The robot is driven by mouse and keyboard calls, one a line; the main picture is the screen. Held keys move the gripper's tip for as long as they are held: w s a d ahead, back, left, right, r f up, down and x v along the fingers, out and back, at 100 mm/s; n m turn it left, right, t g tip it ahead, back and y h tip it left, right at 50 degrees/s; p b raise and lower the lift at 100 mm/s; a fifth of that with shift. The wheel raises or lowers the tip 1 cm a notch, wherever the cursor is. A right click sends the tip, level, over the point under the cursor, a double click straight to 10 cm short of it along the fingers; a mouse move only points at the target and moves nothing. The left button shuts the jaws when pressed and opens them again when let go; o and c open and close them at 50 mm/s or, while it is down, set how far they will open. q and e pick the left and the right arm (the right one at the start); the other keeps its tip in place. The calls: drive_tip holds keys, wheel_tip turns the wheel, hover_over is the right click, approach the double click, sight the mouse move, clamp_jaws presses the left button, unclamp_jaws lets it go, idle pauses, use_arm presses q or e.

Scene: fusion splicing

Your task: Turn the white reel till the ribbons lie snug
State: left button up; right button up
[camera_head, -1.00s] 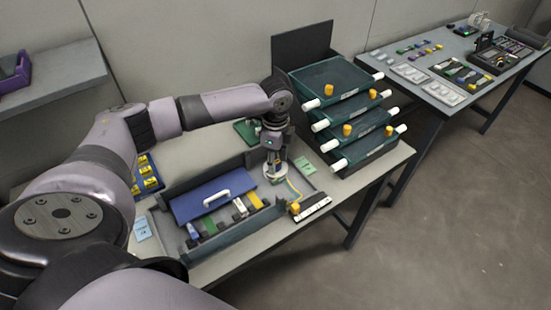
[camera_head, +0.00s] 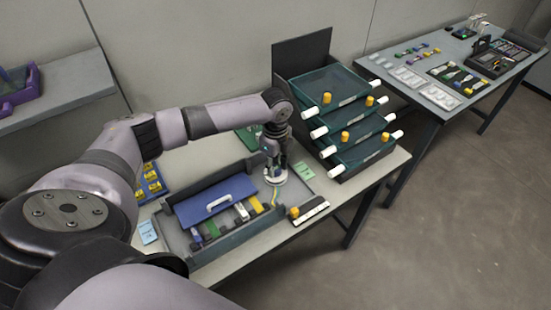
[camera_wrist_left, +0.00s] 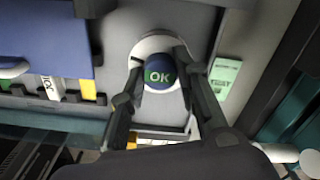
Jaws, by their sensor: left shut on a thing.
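The white reel (camera_head: 275,177) sits on the grey tray to the right of the blue lid, under my left gripper (camera_head: 273,168). In the left wrist view the white reel (camera_wrist_left: 150,44) shows as a pale ring around a dark hub (camera_wrist_left: 160,74) with a green "OK" label. My left gripper's fingers (camera_wrist_left: 158,88) stand on both sides of this hub and are shut on it. My right gripper is not in view.
A blue lid (camera_head: 213,201) with a white handle covers part of the grey tray (camera_head: 237,239). A green label (camera_head: 303,171) lies to the right of the reel. Stacked green drawers (camera_head: 347,120) stand close behind on the right.

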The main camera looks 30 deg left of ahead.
sight(276, 168)
use_arm(q)
drive_tip(key=shift+m, duration=0.4)
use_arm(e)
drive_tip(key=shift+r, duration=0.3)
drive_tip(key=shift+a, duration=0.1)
use_arm(q)
drive_tip(key=o, duration=1.2)
drive_tip(key=shift+c, duration=0.2)
drive_tip(key=shift+r, duration=0.15)
wheel_tip(276, 168, up, 12)
drive_tip(key=shift+s+f, duration=0.1)
drive_tip(key=shift+f, duration=0.15)
